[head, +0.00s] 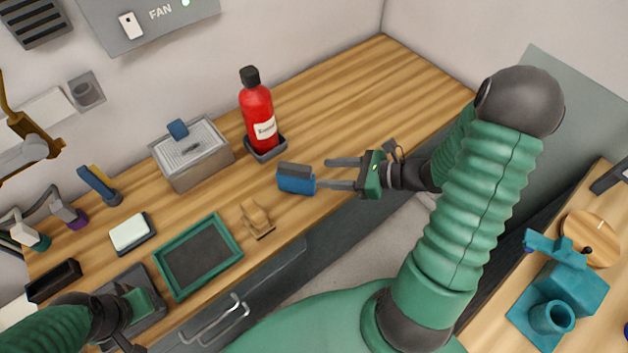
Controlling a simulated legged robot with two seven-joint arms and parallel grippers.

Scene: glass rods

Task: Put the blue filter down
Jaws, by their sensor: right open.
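The blue filter (296,180), a blue block with a dark grey top, sits on the wooden counter (345,100) near its front edge. My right gripper (322,173) is open, its two fingers pointing left at the filter. The lower fingertip is at or very near the filter's right side; I cannot tell if they touch. Nothing is between the fingers. My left gripper (138,304) is low at the left over a dark tray; its fingers do not show clearly.
A red bottle (258,115) stands in a dark holder behind the filter. A grey metal box (193,160), a green-rimmed tray (238,232) and a small wooden stand (257,220) are to the left. The counter's back right is clear. A teal device (572,290) stands on the right table.

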